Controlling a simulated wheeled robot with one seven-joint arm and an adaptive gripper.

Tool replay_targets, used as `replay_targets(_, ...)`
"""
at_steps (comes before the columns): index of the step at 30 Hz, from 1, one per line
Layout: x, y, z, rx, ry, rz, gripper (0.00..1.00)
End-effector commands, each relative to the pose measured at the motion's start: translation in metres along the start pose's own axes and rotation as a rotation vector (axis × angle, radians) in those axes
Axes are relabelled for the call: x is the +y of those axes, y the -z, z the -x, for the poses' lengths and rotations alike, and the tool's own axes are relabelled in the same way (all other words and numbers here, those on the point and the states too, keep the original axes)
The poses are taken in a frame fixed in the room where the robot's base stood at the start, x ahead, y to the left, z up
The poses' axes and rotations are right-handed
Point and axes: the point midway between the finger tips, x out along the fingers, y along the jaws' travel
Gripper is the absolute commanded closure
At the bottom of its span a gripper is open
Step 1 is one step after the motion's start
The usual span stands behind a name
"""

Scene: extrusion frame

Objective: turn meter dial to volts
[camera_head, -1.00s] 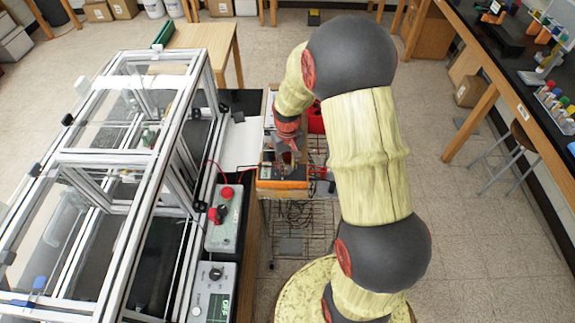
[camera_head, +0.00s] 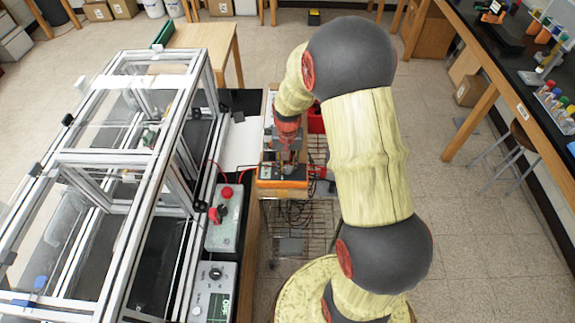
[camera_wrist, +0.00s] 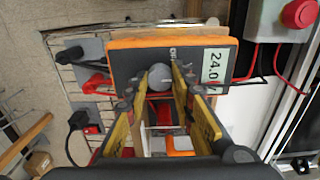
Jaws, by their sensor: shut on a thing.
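The round grey dial (camera_wrist: 159,76) sits between my fingertips. My gripper (camera_wrist: 159,84) is shut on the dial, one finger on each side. In the head view my gripper (camera_head: 287,162) points down over the meter, and the dial is hard to make out there. The dial's pointer and most of its markings are hidden or too small to read.
Red leads run from the meter. A grey box with a red button (camera_head: 227,192) stands to its left, beside the aluminium frame (camera_head: 150,190). A grey instrument with a knob (camera_head: 211,290) is nearer. A wire rack (camera_head: 305,235) stands below, with open floor to the right.

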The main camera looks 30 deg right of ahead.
Motion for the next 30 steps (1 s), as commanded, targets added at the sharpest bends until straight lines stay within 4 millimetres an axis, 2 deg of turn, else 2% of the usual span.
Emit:
replay_targets(7, 0.0, 0.0, 0.0, 0.001, 0.001, 0.001, 1.0)
replay_targets(8, 0.0, 0.0, 0.0, 0.001, 0.001, 0.001, 0.74)
replay_targets(17, 0.0, 0.0, 0.0, 0.001, 0.0, 0.001, 0.57)
replay_targets(26, 0.0, 0.0, 0.001, 0.001, 0.0, 0.001, 0.57)
replay_targets(30, 0.0, 0.001, 0.012, 0.003, 0.001, 0.001, 0.57)
